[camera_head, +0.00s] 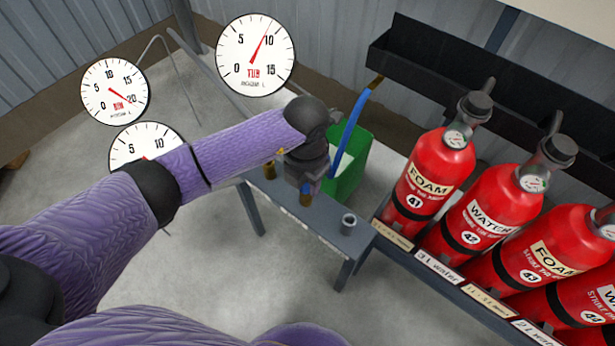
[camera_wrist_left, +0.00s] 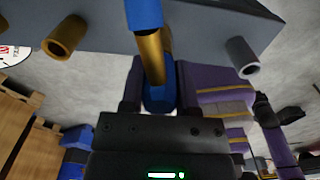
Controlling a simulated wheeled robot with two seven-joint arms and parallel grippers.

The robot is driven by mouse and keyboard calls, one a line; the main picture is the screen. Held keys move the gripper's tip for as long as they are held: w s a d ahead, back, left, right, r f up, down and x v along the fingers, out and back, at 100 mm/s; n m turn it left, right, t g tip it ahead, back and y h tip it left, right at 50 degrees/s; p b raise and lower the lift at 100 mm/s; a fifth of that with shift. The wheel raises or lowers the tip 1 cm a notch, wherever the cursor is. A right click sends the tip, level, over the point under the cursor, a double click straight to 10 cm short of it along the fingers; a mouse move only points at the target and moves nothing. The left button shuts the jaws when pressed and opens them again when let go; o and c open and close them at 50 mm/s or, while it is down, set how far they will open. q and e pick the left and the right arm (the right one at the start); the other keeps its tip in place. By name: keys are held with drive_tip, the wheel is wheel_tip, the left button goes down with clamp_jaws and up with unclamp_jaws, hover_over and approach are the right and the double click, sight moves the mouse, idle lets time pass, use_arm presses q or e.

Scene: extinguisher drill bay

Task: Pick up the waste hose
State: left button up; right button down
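A blue hose (camera_head: 350,130) with a brass end runs down in front of the green bin (camera_head: 350,175) toward a low grey bench (camera_head: 325,228). My left gripper (camera_head: 306,178) is over the bench, beside the hose's lower part. In the left wrist view, a brass piece (camera_wrist_left: 152,58) with blue parts above and below it lies in the middle, in front of the dark gripper body. My right gripper is not recognisable in either view.
Several red extinguishers (camera_head: 436,178) stand in a rack at the right. A grey stub (camera_head: 348,222) stands on the bench's near end, and a brass stub (camera_head: 270,170) is left of my gripper. A black trough (camera_head: 450,75) is behind.

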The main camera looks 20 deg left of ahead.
use_arm(q)
clamp_jaws()
wheel_tip(320, 180, up, 9)
drive_tip(key=p, duration=0.5)
drive_tip(key=shift+r, duration=0.55)
